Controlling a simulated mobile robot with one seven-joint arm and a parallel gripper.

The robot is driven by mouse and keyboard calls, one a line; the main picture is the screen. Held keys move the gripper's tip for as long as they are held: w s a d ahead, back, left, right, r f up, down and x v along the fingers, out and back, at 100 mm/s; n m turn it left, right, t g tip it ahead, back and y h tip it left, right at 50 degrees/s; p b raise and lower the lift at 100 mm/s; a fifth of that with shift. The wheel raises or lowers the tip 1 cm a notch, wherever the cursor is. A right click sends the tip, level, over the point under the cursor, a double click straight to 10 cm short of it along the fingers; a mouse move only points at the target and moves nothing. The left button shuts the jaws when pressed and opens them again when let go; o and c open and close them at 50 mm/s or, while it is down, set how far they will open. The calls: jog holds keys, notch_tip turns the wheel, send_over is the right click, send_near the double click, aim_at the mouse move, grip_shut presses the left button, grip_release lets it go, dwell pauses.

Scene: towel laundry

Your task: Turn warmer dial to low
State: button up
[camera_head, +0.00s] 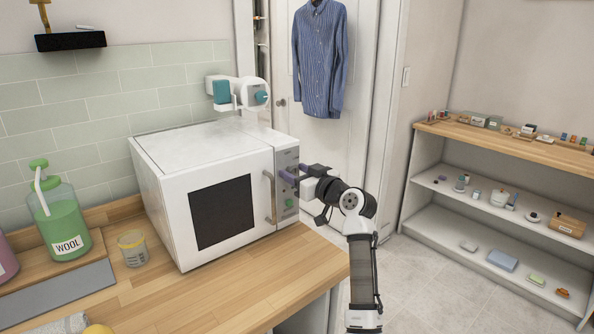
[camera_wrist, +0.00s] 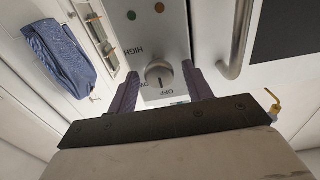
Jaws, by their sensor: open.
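The warmer (camera_head: 190,150) is a white box with a dark window, a vertical handle and a grey control panel at its right edge. Its round silver dial (camera_wrist: 159,75) shows in the wrist view, with HIGH and OFF printed near it, upside down. A third label is partly hidden. A dark mark on the dial seems to face the OFF side. My gripper (camera_head: 294,173) is open at the panel. In the wrist view its purple fingers stand on either side of the dial, with visible gaps. The fingers hide the dial in the head view.
The warmer's handle (camera_head: 270,197) is close to my gripper; it also shows in the wrist view (camera_wrist: 236,45). A green button (camera_head: 289,203) sits lower on the panel. The wooden counter (camera_head: 225,290) is clear in front. A green WOOL bottle (camera_head: 63,222) and a small cup (camera_head: 132,248) stand left.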

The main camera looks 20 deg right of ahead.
jog(key=c, duration=0.9)
jog(key=shift+m, duration=0.4)
jog(key=m+p, duration=0.1)
jog(key=m, duration=0.3)
jog(key=shift+m, duration=0.4)
jog(key=m+p, duration=0.1)
jog(key=m, duration=0.2)
jog(key=shift+d, duration=0.1)
jog(key=shift+m+p, duration=0.8)
jog(key=shift+m, duration=0.7)
jog(key=shift+f, duration=0.1)
